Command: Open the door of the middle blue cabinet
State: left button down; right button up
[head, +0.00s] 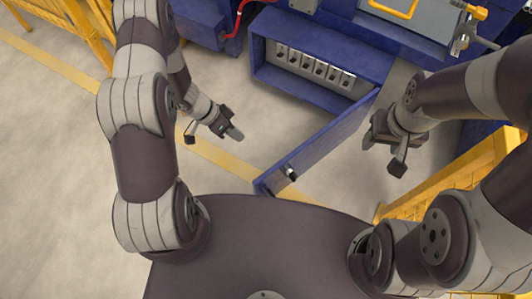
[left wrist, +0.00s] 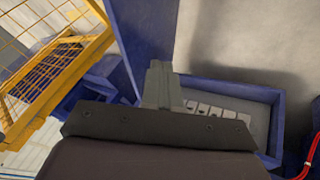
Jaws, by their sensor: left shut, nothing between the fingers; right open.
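The middle blue cabinet (head: 268,72) stands with its front open, and a row of several grey switches (head: 315,68) shows inside. Its blue door (head: 325,143) is swung wide out from the right side, with a small dark and silver handle (head: 290,173) near its free end. My left gripper (head: 236,134) is shut and empty, left of the door and apart from it. In the left wrist view its closed fingers (left wrist: 162,85) show in front of the cabinet (left wrist: 278,125) and the door (left wrist: 147,40). My right gripper (head: 370,140) is open, right of the door.
A yellow railing (head: 455,180) stands at the right, beyond the door. Another yellow frame (head: 85,40) is at the upper left. A red cable (head: 238,18) hangs by the neighbouring blue unit (head: 200,25). The floor left of the door is clear.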

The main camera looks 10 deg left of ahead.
pick_arm(q)
jog(key=s+d+f+b, duration=0.3)
jog(key=d+f+b, duration=0.2)
jog(key=d+f, duration=0.2)
jog(key=d, duration=0.2)
jog(key=shift+s+d+f+g+h, duration=0.3)
jog(key=shift+d+f, duration=0.05)
pick_arm(e)
notch_tip(320, 180, down, 5)
jog(key=shift+r, duration=0.1)
pick_arm(q)
jog(key=shift+d, duration=0.1)
